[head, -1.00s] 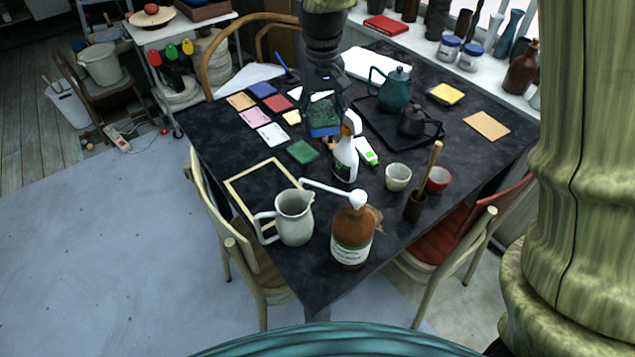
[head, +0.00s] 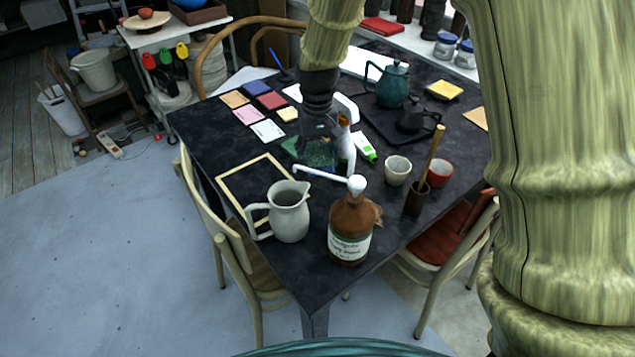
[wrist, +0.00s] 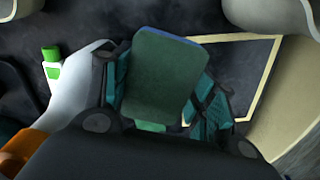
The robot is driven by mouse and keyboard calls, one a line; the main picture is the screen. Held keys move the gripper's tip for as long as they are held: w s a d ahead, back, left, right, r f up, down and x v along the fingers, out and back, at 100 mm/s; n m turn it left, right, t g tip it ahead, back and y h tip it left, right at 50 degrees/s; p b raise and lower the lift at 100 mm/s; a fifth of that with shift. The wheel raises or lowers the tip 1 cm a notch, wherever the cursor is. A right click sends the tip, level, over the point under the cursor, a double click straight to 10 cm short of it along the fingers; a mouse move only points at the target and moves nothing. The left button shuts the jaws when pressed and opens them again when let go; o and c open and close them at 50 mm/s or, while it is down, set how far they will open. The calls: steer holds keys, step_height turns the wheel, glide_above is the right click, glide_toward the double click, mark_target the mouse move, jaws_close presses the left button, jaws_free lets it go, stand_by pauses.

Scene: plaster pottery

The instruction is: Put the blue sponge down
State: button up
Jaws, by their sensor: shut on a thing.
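My gripper (head: 317,152) is over the middle of the table, beside the white spray bottle (head: 346,150). In the wrist view its two teal fingers stand on either side of the blue sponge (wrist: 160,72), and the gripper is shut on it. The sponge shows a dark green broad face with a thin blue edge at its far end. In the head view the gripper mostly hides the sponge. I cannot tell how high it is above the dark table (head: 215,135). A green square (head: 291,146) on the table is partly hidden behind the gripper.
An empty cream frame (head: 228,192) lies in front and left. A grey jug (head: 289,212) and a brown pump bottle (head: 350,230) stand near the front corner. Cups (head: 397,170) are to the right. Coloured squares (head: 272,100) lie behind left.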

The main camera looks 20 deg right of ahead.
mark_target(318, 185)
steer(key=shift+f, duration=3.95)
steer(key=shift+f, duration=0.15)
steer(key=o, duration=1)
steer(key=shift+o, duration=0.2)
step_height(318, 185, up, 12)
steer(key=shift+r, duration=0.2)
